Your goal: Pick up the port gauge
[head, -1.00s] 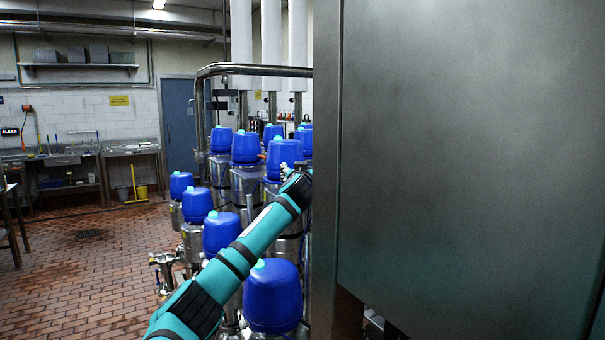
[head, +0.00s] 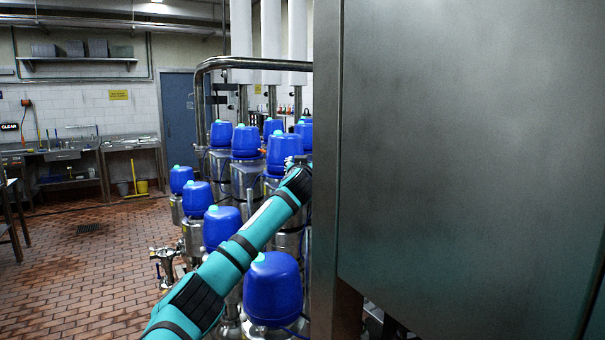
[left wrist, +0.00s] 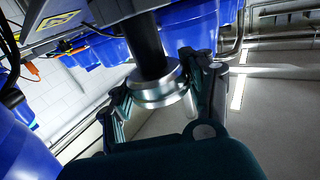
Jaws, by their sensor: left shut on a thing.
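In the left wrist view, a round bright metal piece with a black stem, which looks like the port gauge (left wrist: 160,88), sits between the fingers of my left gripper (left wrist: 163,98). The fingers are shut on it from both sides. The black stem rises from the metal piece toward the top of the picture. In the head view my teal left arm reaches from the bottom toward the edge of the grey panel. The fingers and the held piece cannot be made out there. My right gripper is in neither view.
A large grey metal panel (head: 470,150) fills the right of the head view. Several metal valves with blue caps (head: 273,290) stand close around my left arm. A bent steel pipe (head: 255,64) runs above them. The tiled floor (head: 90,270) at left is mostly clear.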

